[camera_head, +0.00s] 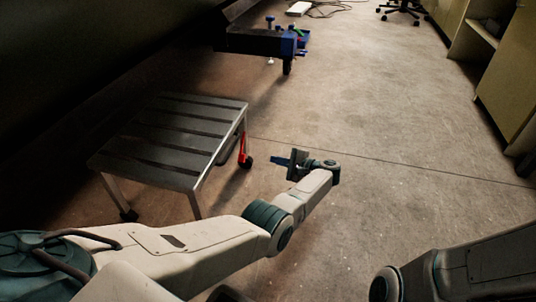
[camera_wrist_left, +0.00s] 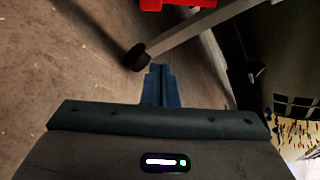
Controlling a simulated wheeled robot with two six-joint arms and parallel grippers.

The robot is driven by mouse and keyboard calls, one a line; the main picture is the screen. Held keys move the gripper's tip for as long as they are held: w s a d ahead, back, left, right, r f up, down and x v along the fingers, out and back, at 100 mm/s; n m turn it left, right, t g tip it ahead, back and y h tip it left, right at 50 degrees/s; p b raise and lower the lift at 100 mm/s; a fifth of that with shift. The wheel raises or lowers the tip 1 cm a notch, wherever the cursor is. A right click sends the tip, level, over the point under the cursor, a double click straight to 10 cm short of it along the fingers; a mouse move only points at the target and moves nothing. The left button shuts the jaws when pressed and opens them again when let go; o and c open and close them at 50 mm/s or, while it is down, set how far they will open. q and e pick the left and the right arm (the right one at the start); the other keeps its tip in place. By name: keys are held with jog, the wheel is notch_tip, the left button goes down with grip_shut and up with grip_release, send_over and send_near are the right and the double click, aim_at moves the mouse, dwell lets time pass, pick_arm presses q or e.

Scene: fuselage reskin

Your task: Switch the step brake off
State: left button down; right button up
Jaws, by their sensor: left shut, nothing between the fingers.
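The step (camera_head: 172,138), a low grey slatted platform on metal legs with dark castors, stands left of centre in the head view. A red brake lever (camera_head: 244,151) is on its right-hand leg, above a castor (camera_head: 247,162). In the left wrist view, part of the red lever (camera_wrist_left: 165,4) shows at the top edge, with the leg (camera_wrist_left: 190,32) and castor (camera_wrist_left: 136,57) below it. My left gripper (camera_head: 274,160) is shut and empty, a short way right of the lever, its blue fingers (camera_wrist_left: 161,72) pointing towards the leg. My right gripper is out of view.
A dark cart with blue parts (camera_head: 290,45) stands at the back. Cabinets (camera_head: 510,80) line the right side, and an office chair (camera_head: 402,12) is at the far back. A large dark surface (camera_head: 90,45) fills the upper left. The concrete floor at centre right is clear.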

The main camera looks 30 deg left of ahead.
pick_arm(q)
jog(key=shift+s+d+f, duration=0.15)
jog(key=shift+s+f, duration=0.1)
jog(key=shift+f, duration=0.35)
jog(key=b+x, duration=0.1)
jog(key=x, duration=0.8)
jog(key=shift+s+f, duration=0.1)
jog(key=shift+s, duration=0.05)
jog(key=shift+s+r+p, duration=1.2)
jog(key=shift+s+r, duration=0.1)
jog(key=shift+s, duration=0.15)
jog(key=shift+a, duration=0.2)
